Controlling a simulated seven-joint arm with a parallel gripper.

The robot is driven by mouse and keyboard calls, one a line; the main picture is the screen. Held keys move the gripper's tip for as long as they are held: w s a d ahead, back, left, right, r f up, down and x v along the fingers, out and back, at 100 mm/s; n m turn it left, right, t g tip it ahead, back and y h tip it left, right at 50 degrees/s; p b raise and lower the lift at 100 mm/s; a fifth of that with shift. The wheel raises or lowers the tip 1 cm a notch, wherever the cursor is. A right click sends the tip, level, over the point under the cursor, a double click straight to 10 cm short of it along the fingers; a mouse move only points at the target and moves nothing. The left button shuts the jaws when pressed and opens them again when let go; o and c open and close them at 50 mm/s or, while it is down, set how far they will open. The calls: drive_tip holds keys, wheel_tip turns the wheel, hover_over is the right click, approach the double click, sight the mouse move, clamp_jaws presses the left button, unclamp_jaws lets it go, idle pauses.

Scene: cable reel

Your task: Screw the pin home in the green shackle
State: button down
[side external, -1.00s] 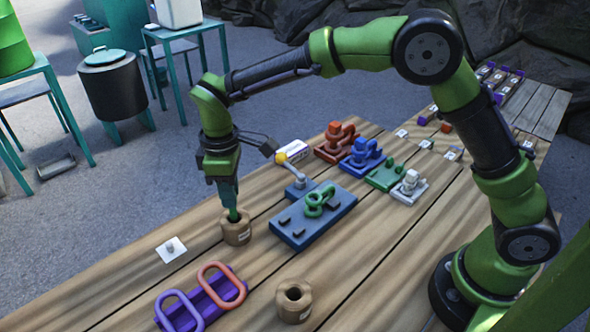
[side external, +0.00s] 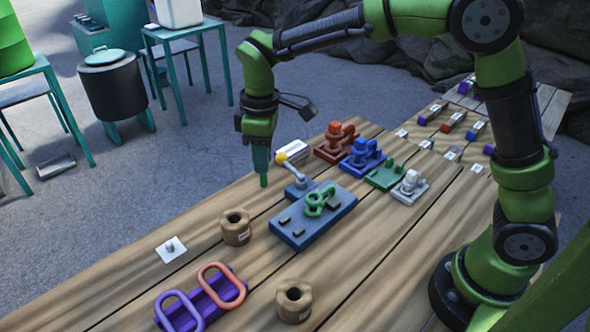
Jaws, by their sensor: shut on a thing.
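The green shackle (side external: 317,201) lies on a blue-grey fixture plate (side external: 298,228) on the bench. A lever with a yellow knob (side external: 282,158) stands at the plate's far left corner. My gripper (side external: 263,172) is shut on a green pin (side external: 264,181), whose end points straight down. It hangs in the air to the left of the lever and behind the wooden holder (side external: 236,228), apart from the shackle. The holder's hole is empty. The pin's grip inside the jaws is mostly hidden.
A second wooden holder (side external: 294,301) stands at the front. A purple rack (side external: 212,298) holds two oval links. Red, blue, green and white shackle sets (side external: 361,155) line the back. A white card (side external: 171,249) lies at left.

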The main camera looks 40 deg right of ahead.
drive_tip(key=s+d+f+n, duration=0.1)
drive_tip(key=s+d+f, duration=0.3)
drive_tip(key=s+d, duration=0.3)
drive_tip(key=shift+s+f, duration=0.2)
drive_tip(key=shift+d+f, duration=0.1)
drive_tip(key=shift+f, duration=1)
idle(1.2)
drive_tip(key=c, duration=1.5)
unclamp_jaws()
clamp_jaws()
